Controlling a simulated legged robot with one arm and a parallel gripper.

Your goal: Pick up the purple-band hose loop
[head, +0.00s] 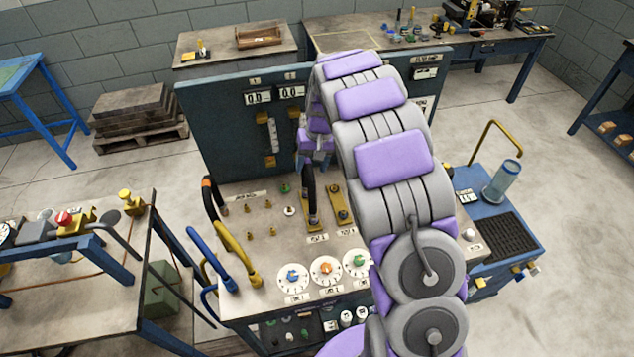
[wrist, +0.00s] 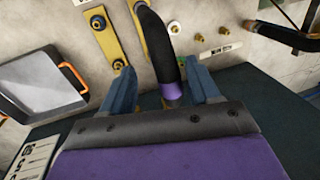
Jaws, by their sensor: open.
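The purple-band hose loop is a thick black hose (wrist: 158,45) with a purple band (wrist: 172,91) near its end in the wrist view. In the head view its black curve (head: 310,190) rises from the panel below my gripper; the band is not clear there. My gripper (wrist: 160,67) is open, with one blue finger on each side of the hose near the band. Gaps show between the hose and both fingers, and I cannot see contact. My arm partly hides the gripper in the head view.
An orange-band black hose (head: 211,199) stands at the panel's left, with blue (head: 207,257) and yellow (head: 236,252) hoses nearer. It also shows in the wrist view (wrist: 283,34). Brass fittings (head: 340,205) and dials (head: 325,269) crowd the panel. A tall dark back panel (head: 222,135) stands behind.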

